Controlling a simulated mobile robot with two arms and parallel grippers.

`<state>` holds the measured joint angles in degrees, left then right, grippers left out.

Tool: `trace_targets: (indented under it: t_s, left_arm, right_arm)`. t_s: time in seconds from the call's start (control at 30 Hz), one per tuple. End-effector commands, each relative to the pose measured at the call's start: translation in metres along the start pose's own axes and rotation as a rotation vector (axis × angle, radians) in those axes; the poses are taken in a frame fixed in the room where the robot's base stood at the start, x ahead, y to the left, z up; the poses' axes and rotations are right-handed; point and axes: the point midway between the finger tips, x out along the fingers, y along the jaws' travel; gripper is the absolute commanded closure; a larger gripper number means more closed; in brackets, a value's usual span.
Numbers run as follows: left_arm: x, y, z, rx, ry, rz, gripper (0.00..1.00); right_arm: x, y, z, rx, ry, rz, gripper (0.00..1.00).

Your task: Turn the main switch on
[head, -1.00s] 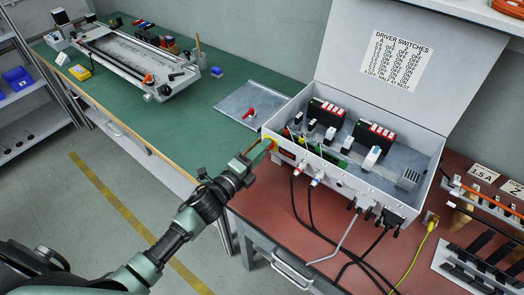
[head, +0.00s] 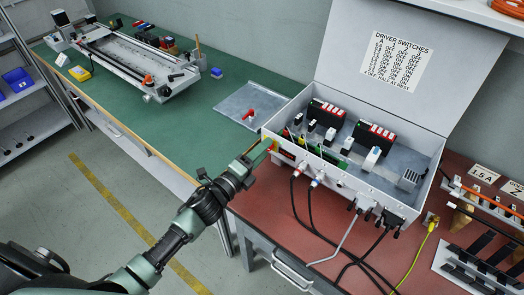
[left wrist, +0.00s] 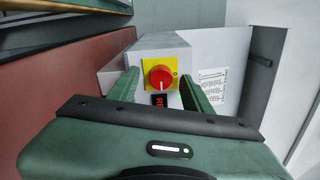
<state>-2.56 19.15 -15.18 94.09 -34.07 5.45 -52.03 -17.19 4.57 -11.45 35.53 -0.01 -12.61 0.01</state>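The main switch is a red rotary knob (left wrist: 160,77) on a yellow plate (left wrist: 174,65), on the end wall of the grey control box (head: 345,182). The knob's white mark points down in the left wrist view. In the head view, only a little of the yellow plate shows past my gripper. My left gripper (head: 263,153) is at the box's left end. In the left wrist view its two green fingers (left wrist: 160,82) are open, one on each side of the knob. The knob appears ahead of the fingertips; contact cannot be told. My right gripper is in neither view.
A red digital display (left wrist: 160,100) sits below the switch. The box's lid (head: 400,75) stands open. Black cables (head: 310,205) hang from its front. A grey plate with a red handle (head: 250,108) lies behind my gripper. The green bench (head: 130,105) is mostly clear nearby.

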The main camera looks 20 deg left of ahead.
Motion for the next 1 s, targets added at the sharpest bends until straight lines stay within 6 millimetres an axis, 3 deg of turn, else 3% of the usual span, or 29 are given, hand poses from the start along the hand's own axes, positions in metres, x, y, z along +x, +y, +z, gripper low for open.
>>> trace_targets:
  t_s: [0.23,0.63,1.0]
  left_arm:
    - [-0.009,0.001,0.000,-0.001,-0.001,0.000,0.51]
    - [-0.071,0.002,-0.001,-0.001,0.001,0.001,0.51]
    - [-0.078,0.000,0.000,0.000,0.000,0.000,0.51]
  right_arm:
    - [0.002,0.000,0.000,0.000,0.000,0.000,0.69]
    - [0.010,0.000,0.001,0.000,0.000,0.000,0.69]
    - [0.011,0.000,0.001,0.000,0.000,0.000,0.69]
